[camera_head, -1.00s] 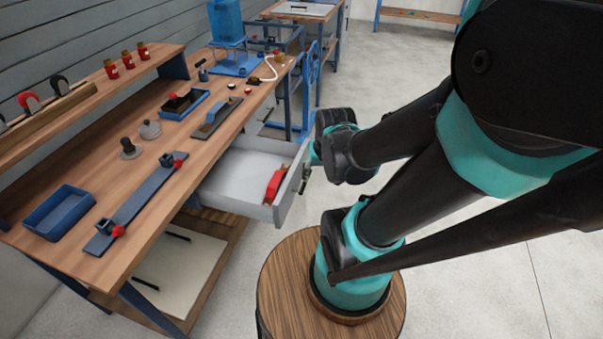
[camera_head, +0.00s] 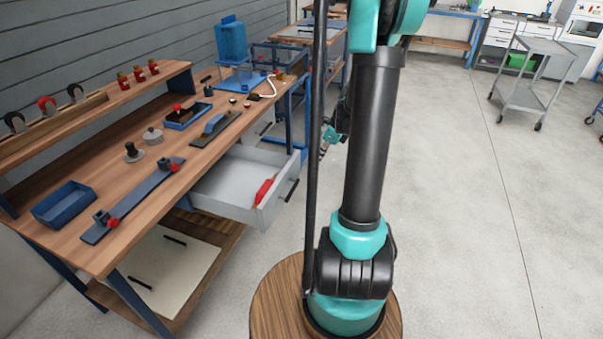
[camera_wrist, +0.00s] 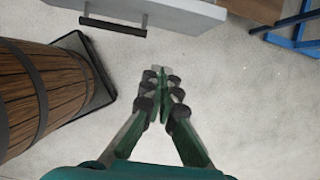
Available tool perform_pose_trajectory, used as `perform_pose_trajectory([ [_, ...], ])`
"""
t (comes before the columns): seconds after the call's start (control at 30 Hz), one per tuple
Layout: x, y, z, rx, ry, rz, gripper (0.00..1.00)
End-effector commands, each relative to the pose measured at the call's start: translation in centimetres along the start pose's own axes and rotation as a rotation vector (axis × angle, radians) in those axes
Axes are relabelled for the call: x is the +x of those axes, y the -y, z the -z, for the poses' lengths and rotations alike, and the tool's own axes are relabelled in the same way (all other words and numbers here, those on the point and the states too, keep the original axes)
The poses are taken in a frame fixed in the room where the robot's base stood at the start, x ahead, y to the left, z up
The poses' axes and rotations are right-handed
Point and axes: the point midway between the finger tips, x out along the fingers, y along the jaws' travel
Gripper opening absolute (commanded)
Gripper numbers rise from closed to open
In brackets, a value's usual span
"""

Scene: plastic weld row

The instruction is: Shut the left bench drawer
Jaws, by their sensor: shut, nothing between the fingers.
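The left bench drawer (camera_head: 222,203) is grey and stands pulled out from under the wooden bench top. A red tool (camera_head: 264,190) lies inside it near the front. Its front panel (camera_wrist: 175,13) and dark bar handle (camera_wrist: 112,26) show at the top of the wrist view. My gripper (camera_wrist: 163,76) is shut and empty, over bare floor and apart from the drawer front. In the head view my gripper (camera_head: 325,150) is small, to the right of and beyond the drawer, partly hidden by my arm.
The workbench (camera_head: 150,207) carries a blue tray (camera_head: 64,204), a long blue bar fixture (camera_head: 133,200) and other small tools. A blue-framed table (camera_head: 290,105) stands beyond it. A grey cart (camera_head: 535,75) is far right. The floor in front of the drawer is clear.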

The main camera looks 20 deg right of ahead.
Motion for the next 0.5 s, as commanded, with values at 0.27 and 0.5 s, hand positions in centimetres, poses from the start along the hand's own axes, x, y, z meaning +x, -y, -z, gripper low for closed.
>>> perform_pose_trajectory([
  [0.27, 2.6, 0.1, 0.0, 0.008, 0.001, -0.001, 0.0],
  [0.5, 6.3, 0.1, -0.1, 0.006, 0.001, -0.002, 0.0],
])
